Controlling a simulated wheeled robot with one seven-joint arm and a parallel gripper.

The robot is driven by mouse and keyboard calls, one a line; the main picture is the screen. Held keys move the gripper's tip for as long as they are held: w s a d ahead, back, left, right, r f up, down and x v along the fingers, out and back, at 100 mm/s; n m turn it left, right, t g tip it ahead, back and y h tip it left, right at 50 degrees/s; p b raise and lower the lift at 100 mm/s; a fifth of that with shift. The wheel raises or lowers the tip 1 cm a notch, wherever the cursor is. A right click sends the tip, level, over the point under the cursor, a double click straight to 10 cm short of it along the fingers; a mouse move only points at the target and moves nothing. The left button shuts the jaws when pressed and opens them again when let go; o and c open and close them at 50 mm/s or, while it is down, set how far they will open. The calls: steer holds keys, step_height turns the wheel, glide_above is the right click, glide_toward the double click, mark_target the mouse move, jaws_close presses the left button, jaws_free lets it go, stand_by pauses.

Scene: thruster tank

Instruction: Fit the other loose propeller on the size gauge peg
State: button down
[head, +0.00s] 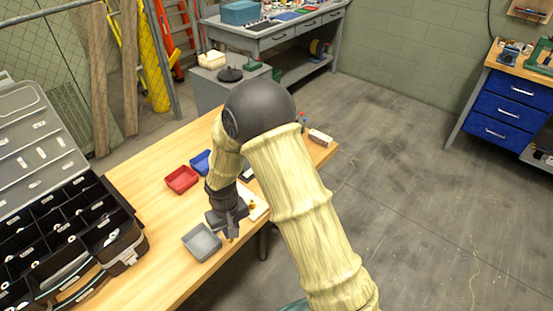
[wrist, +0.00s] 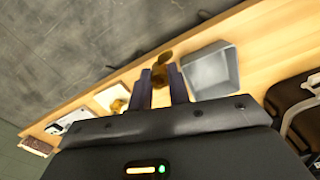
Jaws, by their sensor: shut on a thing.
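My gripper (head: 230,226) is over the wooden table in the head view, beside the grey tray. In the wrist view its two dark fingers (wrist: 161,88) are shut on a small bronze-brown propeller (wrist: 161,62), partly hidden by the fingers. A white plate (wrist: 106,94) lies on the table, left of the fingers in the wrist view, with a small golden item (wrist: 118,105) on it. The plate also shows in the head view (head: 262,211), partly behind my arm. I cannot tell whether the golden item is a propeller, and the gauge peg cannot be made out.
A grey tray (head: 202,242) is close beside my gripper. A red tray (head: 181,180) and a blue tray (head: 201,162) stand farther back. An open black compartment case (head: 125,248) fills the left side. The table's edge runs close to the plate.

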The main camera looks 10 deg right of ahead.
steer(key=w+d+f+m, duration=0.2)
steer(key=w+d, duration=0.2)
steer(key=d, duration=0.6)
steer(key=w+d+f+m, duration=0.1)
steer(key=w+d+m, duration=0.1)
steer(key=d, duration=0.7)
steer(key=shift+w+d+f+m, duration=0.35)
steer(key=shift+w+f+m, duration=0.05)
steer(key=shift+w, duration=0.45)
steer(key=shift+w, duration=0.1)
